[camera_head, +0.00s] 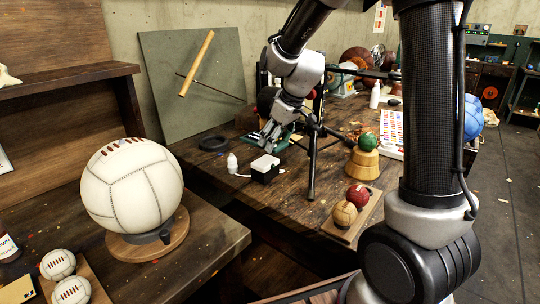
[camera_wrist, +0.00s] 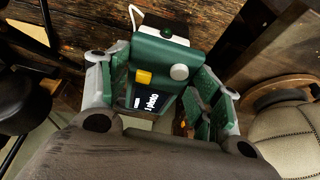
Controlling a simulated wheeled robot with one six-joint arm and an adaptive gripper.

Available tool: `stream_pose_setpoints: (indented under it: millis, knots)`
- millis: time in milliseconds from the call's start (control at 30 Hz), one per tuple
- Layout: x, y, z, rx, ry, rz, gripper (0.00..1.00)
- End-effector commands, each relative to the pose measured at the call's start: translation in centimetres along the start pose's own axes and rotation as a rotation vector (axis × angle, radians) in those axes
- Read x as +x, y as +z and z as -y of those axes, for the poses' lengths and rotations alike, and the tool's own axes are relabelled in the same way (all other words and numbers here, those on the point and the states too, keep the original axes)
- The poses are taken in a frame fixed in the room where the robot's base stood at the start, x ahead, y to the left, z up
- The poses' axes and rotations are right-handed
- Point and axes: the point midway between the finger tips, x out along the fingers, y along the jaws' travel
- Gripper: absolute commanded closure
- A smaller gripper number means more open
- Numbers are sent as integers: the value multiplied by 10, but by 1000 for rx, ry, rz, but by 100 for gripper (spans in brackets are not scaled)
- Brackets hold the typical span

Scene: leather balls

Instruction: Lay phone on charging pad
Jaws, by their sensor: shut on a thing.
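My gripper (camera_wrist: 160,92) is shut on the phone (camera_wrist: 196,64), a green slab with a yellow square, a grey disc and a dark panel with white lettering. One finger lies on each side of it. A small box with a white top and dark sides (camera_head: 264,163) and a white cable, which I take for the charging pad, stands on the workbench in the head view. It shows just beyond the phone in the wrist view (camera_wrist: 176,19), partly covered by it. In the head view my gripper (camera_head: 269,137) is just above the box. I cannot tell whether phone and box touch.
A large white leather ball (camera_head: 132,186) sits on a wooden stand at the near left. Small balls (camera_head: 358,195) lie on a board at the right.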

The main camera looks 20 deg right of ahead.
Motion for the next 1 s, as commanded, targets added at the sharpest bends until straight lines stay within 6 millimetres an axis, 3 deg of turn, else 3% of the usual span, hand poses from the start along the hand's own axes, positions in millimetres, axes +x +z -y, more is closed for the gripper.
stream_pose_setpoints:
  millis: [433, 800, 833, 933, 1000]
  knots:
    - [52, 22, 0, 2, -1, 2, 66]
    - [58, 24, 0, 1, 1, -1, 66]
    - [57, 24, 0, 1, 1, -1, 31]
    - [57, 24, 0, 1, 1, -1, 15]
    - [57, 24, 0, 1, 1, -1, 15]
